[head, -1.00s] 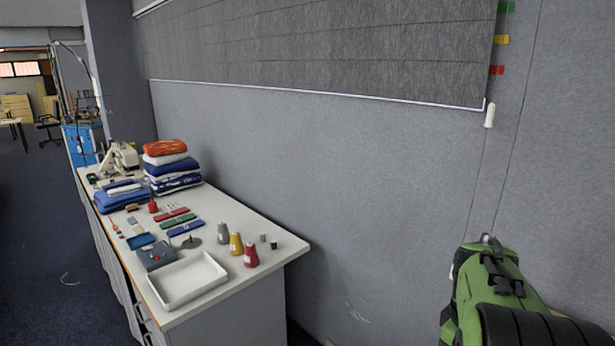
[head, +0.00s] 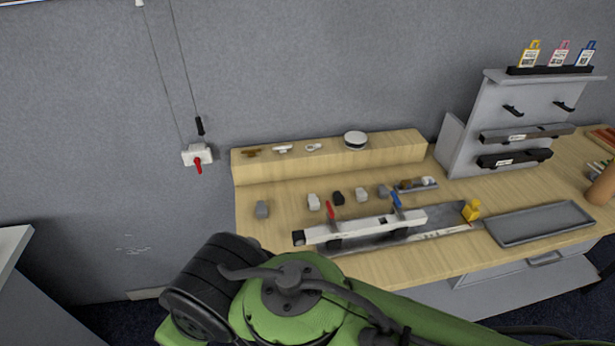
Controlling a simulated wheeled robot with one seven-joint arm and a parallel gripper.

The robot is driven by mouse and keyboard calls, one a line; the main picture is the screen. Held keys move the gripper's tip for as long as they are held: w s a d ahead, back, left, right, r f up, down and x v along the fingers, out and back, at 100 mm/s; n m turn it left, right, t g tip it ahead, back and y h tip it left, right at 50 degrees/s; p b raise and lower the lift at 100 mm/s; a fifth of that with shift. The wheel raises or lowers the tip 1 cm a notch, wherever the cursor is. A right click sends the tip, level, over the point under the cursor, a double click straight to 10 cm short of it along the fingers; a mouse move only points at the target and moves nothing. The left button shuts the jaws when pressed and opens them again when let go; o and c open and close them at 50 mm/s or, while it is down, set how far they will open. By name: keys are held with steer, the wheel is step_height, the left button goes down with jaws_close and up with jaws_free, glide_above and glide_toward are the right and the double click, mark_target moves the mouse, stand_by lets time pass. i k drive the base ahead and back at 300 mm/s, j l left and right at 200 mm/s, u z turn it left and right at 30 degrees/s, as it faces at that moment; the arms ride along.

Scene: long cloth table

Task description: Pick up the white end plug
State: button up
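A row of small blocks that look like end plugs lies on the wooden bench. A white end plug (head: 313,202) is second from the left, between a grey plug (head: 262,209) and a black plug (head: 338,198). A paler, off-white plug (head: 361,195) sits right of the black one, then another grey plug (head: 382,191). My green arm crosses the bottom of the head view, in front of the bench. My gripper is not in view, so its fingers cannot be seen.
A white rail in a fixture (head: 365,229) with red and blue levers lies in front of the plugs. A small tray (head: 415,185) holds small parts. A raised wooden shelf (head: 400,148) stands behind. A grey tray (head: 540,224) and a grey rack (head: 463,125) are at right.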

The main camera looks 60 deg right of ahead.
mark_target(363, 196)
steer(key=z, duration=2.7)
